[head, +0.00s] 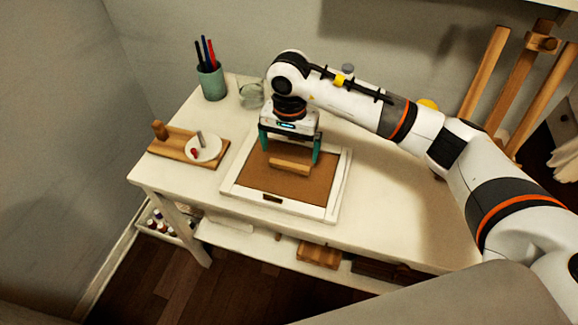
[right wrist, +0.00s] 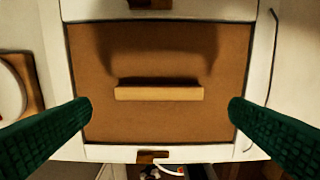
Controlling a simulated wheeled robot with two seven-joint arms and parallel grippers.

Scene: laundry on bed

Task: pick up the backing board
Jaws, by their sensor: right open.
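The brown backing board (head: 285,186) lies flat inside a white picture frame (head: 310,209) on the white table. A pale wooden bar (head: 290,166) stands on its middle like a handle. In the right wrist view the board (right wrist: 160,125) fills the centre, with the bar (right wrist: 160,93) running sideways. My right gripper (head: 290,149) is above the board, open and empty, pointing down. Its green fingers show in the right wrist view (right wrist: 160,107), one beyond each end of the bar and apart from it. My left gripper is not in view.
A wooden tray (head: 161,149) with a white dish (head: 206,147) is left of the frame. A pen cup (head: 212,84) and a glass jar (head: 250,94) stand at the back left. The tabletop right of the frame looks clear. Wooden easel legs (head: 487,72) rise at the right.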

